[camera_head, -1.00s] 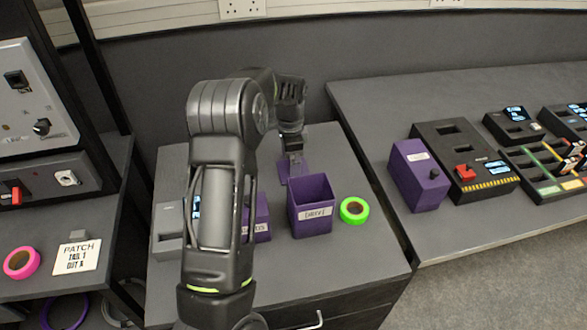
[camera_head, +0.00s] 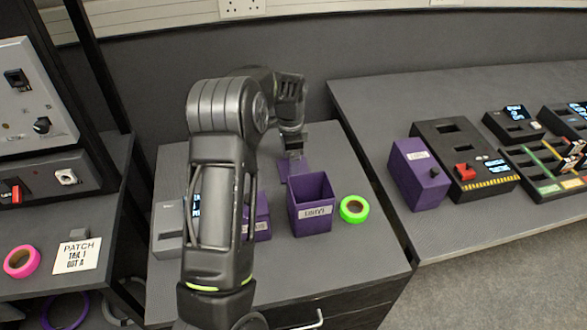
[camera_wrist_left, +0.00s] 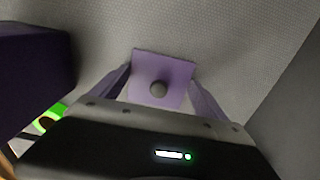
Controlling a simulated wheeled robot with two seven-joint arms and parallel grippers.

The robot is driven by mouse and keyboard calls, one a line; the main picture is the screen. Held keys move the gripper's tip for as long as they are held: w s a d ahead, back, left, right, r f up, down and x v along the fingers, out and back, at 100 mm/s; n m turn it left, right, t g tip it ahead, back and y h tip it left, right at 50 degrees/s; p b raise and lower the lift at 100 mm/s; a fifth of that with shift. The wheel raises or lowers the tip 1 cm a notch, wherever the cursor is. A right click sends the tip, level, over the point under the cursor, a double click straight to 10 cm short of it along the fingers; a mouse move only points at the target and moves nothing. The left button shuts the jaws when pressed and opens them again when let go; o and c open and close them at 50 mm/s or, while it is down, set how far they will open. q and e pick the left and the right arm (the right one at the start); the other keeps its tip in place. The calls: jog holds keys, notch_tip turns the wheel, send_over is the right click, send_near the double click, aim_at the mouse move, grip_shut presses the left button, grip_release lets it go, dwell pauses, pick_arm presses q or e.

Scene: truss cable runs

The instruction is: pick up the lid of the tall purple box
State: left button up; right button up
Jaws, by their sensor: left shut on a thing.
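The tall purple box (camera_head: 311,208) stands open-topped on the middle cabinet, with a white label on its front. Its flat purple lid (camera_head: 292,170) is behind it, at my left gripper (camera_head: 294,154). The gripper is shut on the lid. I cannot tell whether the lid still touches the cabinet top. My right gripper is not in view.
A green tape roll (camera_head: 354,209) lies right of the tall box. A shorter purple box (camera_head: 262,218) and a grey device (camera_head: 168,228) are partly behind my left arm. Another purple box (camera_head: 418,174) and several dark devices stand on the right table. The wall is close behind.

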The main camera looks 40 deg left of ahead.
pick_arm(q)
jog(key=c, duration=0.4)
jog(key=shift+o, duration=0.2)
jog(key=shift+r, duration=0.1)
notch_tip(320, 180, up, 9)
jog(key=shift+b, duration=0.5)
jog(key=shift+r, duration=0.4)
